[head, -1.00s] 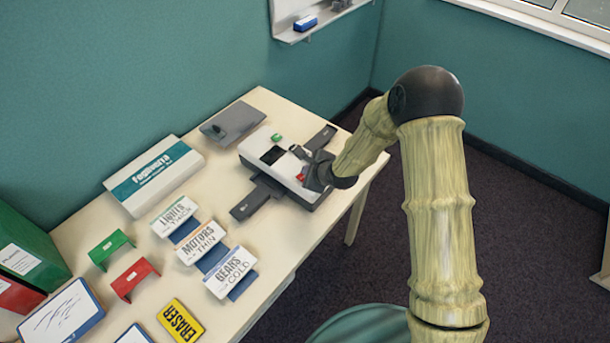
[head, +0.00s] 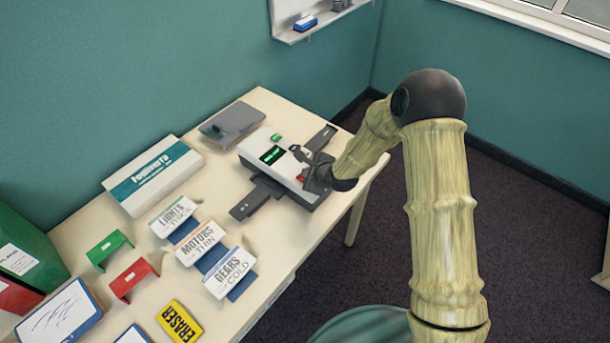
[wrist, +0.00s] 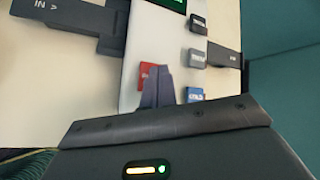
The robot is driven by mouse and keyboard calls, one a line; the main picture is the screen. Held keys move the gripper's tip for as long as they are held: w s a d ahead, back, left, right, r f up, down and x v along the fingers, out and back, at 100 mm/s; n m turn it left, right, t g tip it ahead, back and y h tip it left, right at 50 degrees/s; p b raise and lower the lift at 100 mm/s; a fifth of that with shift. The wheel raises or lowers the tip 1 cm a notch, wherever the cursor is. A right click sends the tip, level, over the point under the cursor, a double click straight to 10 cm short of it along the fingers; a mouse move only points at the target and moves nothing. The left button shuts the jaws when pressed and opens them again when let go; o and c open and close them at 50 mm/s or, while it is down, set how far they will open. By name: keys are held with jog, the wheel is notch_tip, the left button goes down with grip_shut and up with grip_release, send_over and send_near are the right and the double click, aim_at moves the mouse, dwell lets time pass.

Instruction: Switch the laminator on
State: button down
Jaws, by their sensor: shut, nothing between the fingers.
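The laminator (head: 286,187) is a white and dark machine on the table, with dark trays at both sides. Its small display (head: 272,155) is lit green. In the wrist view the laminator's white top (wrist: 147,45) has a red switch (wrist: 148,73), two grey buttons and a blue button (wrist: 194,94). My gripper (wrist: 163,72) is shut and empty, its fingertips at the red switch and partly covering it. Whether they touch it I cannot tell. In the head view my gripper (head: 304,156) is over the laminator's right end.
A grey device (head: 232,122) and a white-teal box (head: 155,176) stand behind and left of the laminator. Labelled cards (head: 199,243), a green holder (head: 109,246), a red holder (head: 133,279) and a yellow eraser box (head: 180,321) lie at the front left.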

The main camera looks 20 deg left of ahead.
jog(key=shift+r+p, duration=0.45)
jog(key=shift+r, duration=0.2)
notch_tip(320, 180, up, 6)
jog(key=p, duration=0.4)
dwell(0.4)
